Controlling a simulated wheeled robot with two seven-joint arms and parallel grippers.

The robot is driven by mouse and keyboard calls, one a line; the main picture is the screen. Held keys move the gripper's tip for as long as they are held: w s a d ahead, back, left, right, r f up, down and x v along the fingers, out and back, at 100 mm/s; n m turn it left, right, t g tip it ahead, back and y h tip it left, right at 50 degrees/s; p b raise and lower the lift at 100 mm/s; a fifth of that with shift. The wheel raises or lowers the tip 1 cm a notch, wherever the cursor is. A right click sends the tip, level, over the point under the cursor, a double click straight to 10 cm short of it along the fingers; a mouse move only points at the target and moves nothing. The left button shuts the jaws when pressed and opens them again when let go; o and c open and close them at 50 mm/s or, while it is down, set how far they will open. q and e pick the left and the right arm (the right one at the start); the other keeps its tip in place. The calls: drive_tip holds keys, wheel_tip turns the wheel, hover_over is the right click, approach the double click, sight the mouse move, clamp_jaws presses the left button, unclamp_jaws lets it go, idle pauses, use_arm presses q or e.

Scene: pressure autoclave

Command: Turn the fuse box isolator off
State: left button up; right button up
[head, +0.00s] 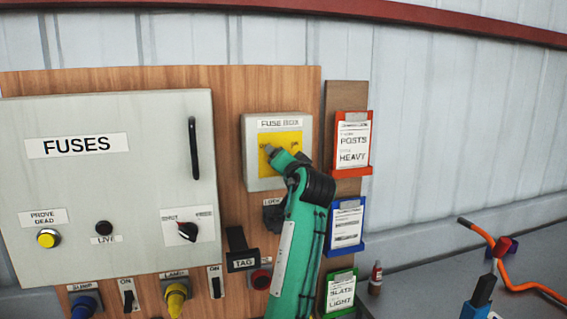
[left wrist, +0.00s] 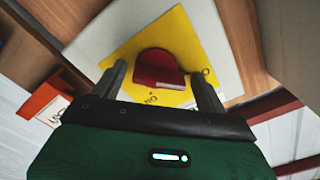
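The fuse box isolator is a light grey box (head: 251,180) labelled FUSE BOX, with a yellow plate (head: 292,138) on its front. In the left wrist view a red rotary knob (left wrist: 157,66) with a pale bar near its edge sits on the yellow plate (left wrist: 183,30). Lettering beside it is partly readable, and I cannot tell which position the knob is set to. My left gripper (head: 270,150) is at the plate and hides the knob in the head view. In the wrist view its fingers (left wrist: 160,76) are apart, one on each side of the knob. My right gripper is out of view.
A grey FUSES cabinet (head: 100,185) with a black handle (head: 193,148) stands left. Orange (head: 352,172), blue (head: 350,250) and green (head: 340,309) card holders hang right. A black TAG piece (head: 243,262) is below. A bench (head: 420,285) lies at lower right.

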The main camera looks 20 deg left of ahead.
use_arm(q)
drive_tip(key=b+v, duration=0.3)
drive_tip(key=v, duration=0.4)
drive_tip(key=shift+s+d, duration=0.15)
drive_tip(key=shift+s, duration=0.05)
